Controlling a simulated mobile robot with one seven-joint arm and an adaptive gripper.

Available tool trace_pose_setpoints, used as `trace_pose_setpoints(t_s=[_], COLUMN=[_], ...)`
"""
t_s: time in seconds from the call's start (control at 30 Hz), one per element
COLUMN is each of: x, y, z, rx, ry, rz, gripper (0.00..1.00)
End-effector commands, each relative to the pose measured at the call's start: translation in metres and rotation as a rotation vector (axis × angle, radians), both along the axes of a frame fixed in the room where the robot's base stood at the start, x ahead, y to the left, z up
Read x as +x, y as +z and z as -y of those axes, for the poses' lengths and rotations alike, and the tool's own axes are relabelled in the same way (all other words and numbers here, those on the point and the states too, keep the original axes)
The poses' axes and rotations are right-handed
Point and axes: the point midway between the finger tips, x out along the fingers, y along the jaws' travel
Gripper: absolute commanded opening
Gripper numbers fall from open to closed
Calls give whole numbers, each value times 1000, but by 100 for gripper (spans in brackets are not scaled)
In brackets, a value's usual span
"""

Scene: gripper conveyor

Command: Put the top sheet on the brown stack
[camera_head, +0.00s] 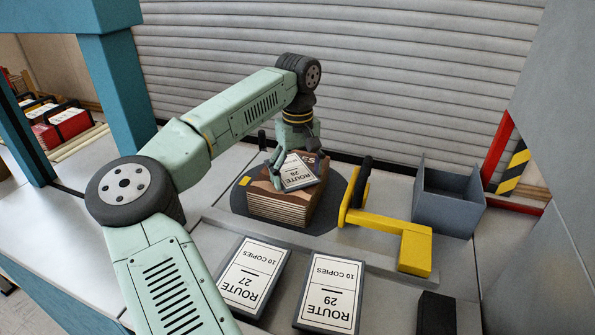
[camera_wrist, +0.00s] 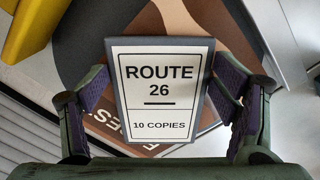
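A grey-edged sheet marked "ROUTE 26, 10 COPIES" (camera_head: 299,173) is over the brown stack (camera_head: 280,208). It also shows in the wrist view (camera_wrist: 160,90), with a brown printed face of the stack (camera_wrist: 104,123) below it. The sheet looks tilted and turned against the stack. My gripper (camera_head: 297,172) points down over the stack, its fingers at the sheet's two side edges. In the wrist view the dark pads of my gripper (camera_wrist: 160,75) appear to touch both edges. Whether the sheet's underside touches the stack is hidden.
The stack stands on a dark round plate (camera_head: 240,207). Sheets marked ROUTE 27 (camera_head: 248,277) and ROUTE 29 (camera_head: 330,293) lie in front. A yellow bracket (camera_head: 402,245) stands right of the stack, before a grey open bin (camera_head: 447,205). A shutter wall (camera_head: 400,70) closes the back.

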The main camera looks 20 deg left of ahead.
Motion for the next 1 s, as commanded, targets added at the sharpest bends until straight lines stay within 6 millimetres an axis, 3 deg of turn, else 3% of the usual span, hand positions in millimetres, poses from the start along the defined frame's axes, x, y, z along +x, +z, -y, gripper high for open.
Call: trace_pose_setpoints(t_s=[0.23, 0.67, 1.0], x=[0, 0, 1], y=[1, 8, 76], z=[0, 0, 0], rx=[0, 1, 1], ry=[0, 1, 3], rz=[0, 1, 3], gripper=[99, 99, 99])
